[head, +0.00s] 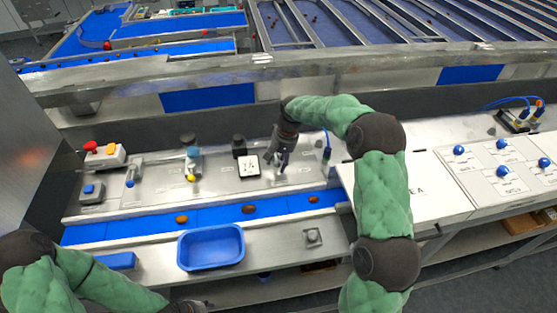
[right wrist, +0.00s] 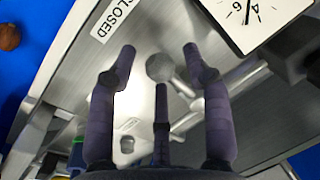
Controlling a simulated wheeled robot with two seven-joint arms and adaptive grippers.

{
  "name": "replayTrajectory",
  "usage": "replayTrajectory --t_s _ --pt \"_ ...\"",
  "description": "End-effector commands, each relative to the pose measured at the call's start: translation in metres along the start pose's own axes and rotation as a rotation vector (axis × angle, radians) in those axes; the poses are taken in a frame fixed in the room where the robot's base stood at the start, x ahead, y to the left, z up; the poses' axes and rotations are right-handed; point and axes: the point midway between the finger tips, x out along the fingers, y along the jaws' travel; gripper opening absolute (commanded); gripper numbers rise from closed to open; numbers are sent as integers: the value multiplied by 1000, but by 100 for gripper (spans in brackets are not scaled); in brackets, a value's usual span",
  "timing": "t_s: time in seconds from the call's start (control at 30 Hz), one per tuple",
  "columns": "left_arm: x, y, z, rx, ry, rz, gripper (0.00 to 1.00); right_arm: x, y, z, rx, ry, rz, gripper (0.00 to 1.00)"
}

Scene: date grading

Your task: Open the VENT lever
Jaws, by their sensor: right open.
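A lever with a round grey knob (right wrist: 160,67) stands on the steel panel between the fingers of my right gripper in the right wrist view. A CLOSED label (right wrist: 116,14) lies near it; no VENT label is readable. My right gripper (head: 282,167) is open over the panel, just right of the white dial gauge (head: 248,166). Its dark fingers (right wrist: 158,75) spread around the knob in the picture, with no clear contact. In the head view the hand and fingers mostly hide the lever.
A blue belt (head: 211,217) with several brown dates runs in front of the panel. A blue tray (head: 211,247) stands before it. Left on the panel are a yellow-tipped lever (head: 191,178), a blue-tipped lever (head: 130,183) and a red button (head: 90,147). Blue knobs (head: 502,144) sit at right.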

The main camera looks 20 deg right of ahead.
Motion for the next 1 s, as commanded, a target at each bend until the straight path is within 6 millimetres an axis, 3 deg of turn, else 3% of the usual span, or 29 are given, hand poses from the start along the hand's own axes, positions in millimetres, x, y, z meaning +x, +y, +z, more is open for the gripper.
replayTrajectory --t_s 0.17,0.33,0.37,0.73,1.0 --pt "0 0 0 0 0 0 50 0 0 0 0 0 0 50" --pt "0 0 0 0 0 0 50 0 0 0 0 -1 0 5" --pt "0 0 0 0 0 0 50 0 0 0 0 0 0 0" --pt "0 0 0 0 0 0 50 0 2 -1 -25 -5 0 0" --pt "2 0 0 0 0 0 50 -2 11 -5 -164 -31 -1 0"
